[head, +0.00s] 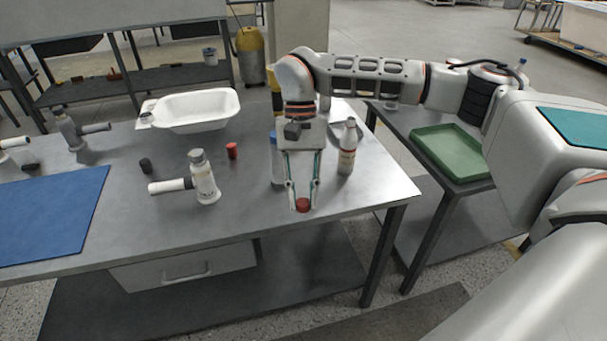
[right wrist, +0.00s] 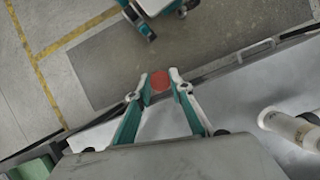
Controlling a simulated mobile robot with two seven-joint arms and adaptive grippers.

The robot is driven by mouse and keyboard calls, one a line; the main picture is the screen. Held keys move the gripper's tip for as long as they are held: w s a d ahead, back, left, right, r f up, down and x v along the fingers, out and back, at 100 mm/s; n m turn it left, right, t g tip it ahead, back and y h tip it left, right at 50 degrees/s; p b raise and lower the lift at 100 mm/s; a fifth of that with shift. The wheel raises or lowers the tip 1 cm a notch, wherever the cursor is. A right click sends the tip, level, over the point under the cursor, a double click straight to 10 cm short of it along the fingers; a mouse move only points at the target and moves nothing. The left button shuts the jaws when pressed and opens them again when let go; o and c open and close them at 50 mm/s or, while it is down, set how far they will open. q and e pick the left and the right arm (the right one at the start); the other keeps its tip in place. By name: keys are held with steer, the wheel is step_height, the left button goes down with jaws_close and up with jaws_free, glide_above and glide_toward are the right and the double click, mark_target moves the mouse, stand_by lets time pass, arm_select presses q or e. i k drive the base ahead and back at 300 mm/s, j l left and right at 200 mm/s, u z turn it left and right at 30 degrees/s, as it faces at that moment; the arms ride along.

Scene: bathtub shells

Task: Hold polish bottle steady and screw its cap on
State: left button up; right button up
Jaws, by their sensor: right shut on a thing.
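My right gripper (head: 302,205) reaches down at the table's right part and is shut on a small red cap (head: 303,204). The cap sits between the fingertips and also shows in the right wrist view (right wrist: 159,81). A white bottle with a brownish label and a narrow grey top (head: 347,150) stands upright behind and to the right of the gripper, apart from the cap. Which bottle is the polish bottle is not certain.
Another grey-topped bottle (head: 204,180) stands mid-table beside a white cylinder (head: 168,186). A red cylinder (head: 232,151), a black one (head: 145,166), a white tub shell (head: 200,108) and a blue mat (head: 50,215) are on the table (head: 255,215). A green tray (head: 450,150) is at right.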

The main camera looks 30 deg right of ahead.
mark_target(349, 138)
steer(key=k+l+u, duration=0.15)
steer(key=l, duration=2.15)
steer(key=i, duration=0.05)
